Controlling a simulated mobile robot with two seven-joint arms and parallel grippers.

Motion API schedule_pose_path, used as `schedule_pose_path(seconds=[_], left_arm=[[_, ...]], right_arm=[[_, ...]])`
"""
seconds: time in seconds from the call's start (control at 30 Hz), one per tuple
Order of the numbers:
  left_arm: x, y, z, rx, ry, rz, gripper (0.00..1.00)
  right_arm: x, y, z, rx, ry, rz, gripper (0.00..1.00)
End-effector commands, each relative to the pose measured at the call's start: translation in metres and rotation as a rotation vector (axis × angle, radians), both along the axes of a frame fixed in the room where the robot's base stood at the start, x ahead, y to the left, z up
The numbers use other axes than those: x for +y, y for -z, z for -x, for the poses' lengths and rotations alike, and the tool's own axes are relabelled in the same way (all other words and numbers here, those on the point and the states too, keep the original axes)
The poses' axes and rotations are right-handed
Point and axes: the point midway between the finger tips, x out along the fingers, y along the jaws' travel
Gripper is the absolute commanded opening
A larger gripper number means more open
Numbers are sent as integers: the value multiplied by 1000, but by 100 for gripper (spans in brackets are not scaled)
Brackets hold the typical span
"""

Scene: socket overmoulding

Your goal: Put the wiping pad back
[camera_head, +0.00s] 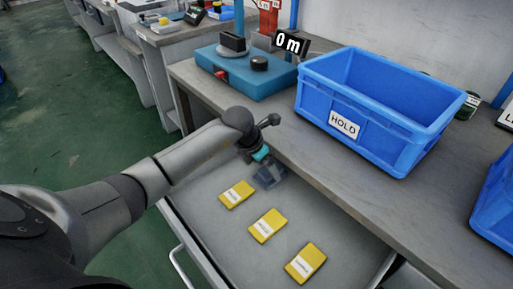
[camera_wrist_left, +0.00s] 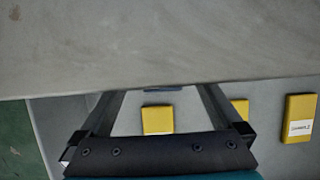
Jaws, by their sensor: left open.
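My left gripper (camera_head: 268,178) reaches down into the open drawer (camera_head: 205,185), close to the bench edge. In the left wrist view its two fingers (camera_wrist_left: 163,92) are spread apart, and their tips are hidden at the bench edge. A small dark blue strip (camera_wrist_left: 163,89) shows between the fingers at that edge, mostly hidden. It may be the wiping pad, but I cannot tell. Three yellow labelled blocks lie flat in a row: a near-gripper one (camera_head: 237,194), a middle one (camera_head: 268,226) and a front one (camera_head: 306,263). My right gripper is out of view.
The grey bench top (camera_head: 280,115) overhangs the back of the drawer. On it stand a blue bin (camera_head: 342,108) labelled HOLD and a teal box (camera_head: 238,82) with black parts on top. Another blue bin (camera_head: 493,213) stands at the right edge. The drawer floor around the blocks is clear.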

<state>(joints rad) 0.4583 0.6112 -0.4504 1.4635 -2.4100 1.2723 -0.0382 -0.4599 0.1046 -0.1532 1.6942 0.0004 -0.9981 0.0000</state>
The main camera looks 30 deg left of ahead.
Motion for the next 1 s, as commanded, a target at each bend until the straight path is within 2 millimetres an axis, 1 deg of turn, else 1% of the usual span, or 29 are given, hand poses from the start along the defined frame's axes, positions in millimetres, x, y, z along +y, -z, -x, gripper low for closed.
schedule_pose_path(seconds=[0.03,0.1,0.4,0.6,0.8,1.0], left_arm=[[1,-8,2,-1,1,0,100],[2,-16,5,-2,0,0,100],[7,-48,18,-1,1,-1,100],[9,-66,25,-2,0,1,100],[10,-75,30,0,-1,0,100],[10,-77,31,0,-1,1,100]], right_arm=[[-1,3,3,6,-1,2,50],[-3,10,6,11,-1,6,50],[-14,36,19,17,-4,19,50],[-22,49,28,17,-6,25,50],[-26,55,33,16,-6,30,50],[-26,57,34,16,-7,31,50]])
